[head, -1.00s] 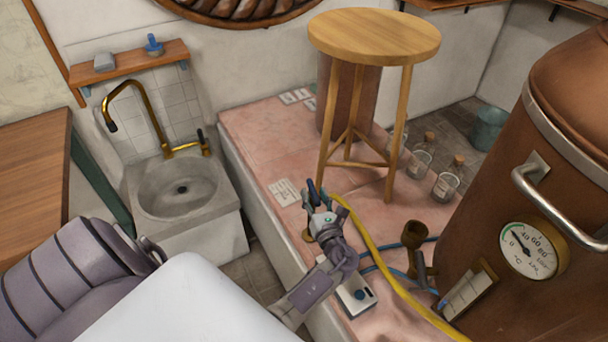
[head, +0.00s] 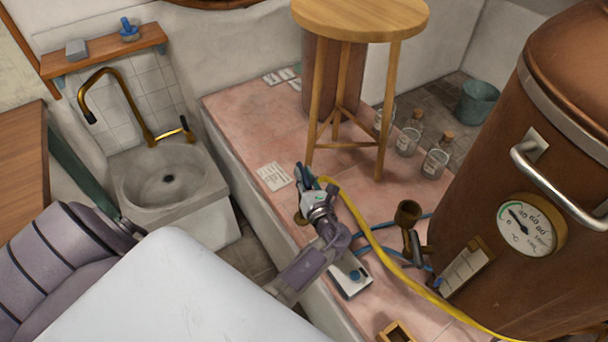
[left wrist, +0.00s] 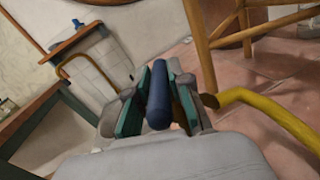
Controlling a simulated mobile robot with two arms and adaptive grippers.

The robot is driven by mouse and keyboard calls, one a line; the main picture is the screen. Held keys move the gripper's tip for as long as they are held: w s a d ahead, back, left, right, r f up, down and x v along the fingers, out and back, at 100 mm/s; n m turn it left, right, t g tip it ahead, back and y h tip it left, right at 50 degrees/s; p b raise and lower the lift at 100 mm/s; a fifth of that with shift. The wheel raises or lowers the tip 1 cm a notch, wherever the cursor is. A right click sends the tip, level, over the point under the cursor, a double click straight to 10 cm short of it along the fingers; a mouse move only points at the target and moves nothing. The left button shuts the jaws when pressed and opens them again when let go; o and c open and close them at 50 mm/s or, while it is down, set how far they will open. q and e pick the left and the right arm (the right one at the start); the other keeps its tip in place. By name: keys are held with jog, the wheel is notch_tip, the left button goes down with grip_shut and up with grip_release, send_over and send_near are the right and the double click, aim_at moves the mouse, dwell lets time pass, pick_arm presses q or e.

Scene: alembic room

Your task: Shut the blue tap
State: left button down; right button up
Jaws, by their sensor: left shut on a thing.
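The blue tap's handle (left wrist: 158,100) is a dark blue, rounded lever in the middle of the left wrist view. My left gripper (left wrist: 158,97) is closed around it, with one green-padded finger on each side. The fingers largely cover the handle there, and the tap's body is mostly hidden. My right gripper is not in view.
The yellow hose (head: 382,252) runs right past a brass funnel-like fitting (head: 408,213) toward the copper vessel (head: 475,190). A wooden stool (head: 360,18) stands behind my gripper. A stone sink (head: 168,185) is at the left. A white box (head: 350,279) sits beside my forearm.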

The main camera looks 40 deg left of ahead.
pick_arm(q)
jog(key=n+g+y+b, duration=0.1)
jog(key=n+g+b, duration=0.1)
jog(key=g, duration=0.1)
jog(key=shift+w+f+y, duration=0.2)
jog(key=shift+y, duration=0.2)
jog(key=shift+r+n+g+b, duration=0.15)
jog(key=shift+n+g+b, duration=0.3)
jog(key=shift+n+g, duration=0.05)
jog(key=shift+y, duration=0.3)
jog(key=c, duration=1.1)
grip_release()
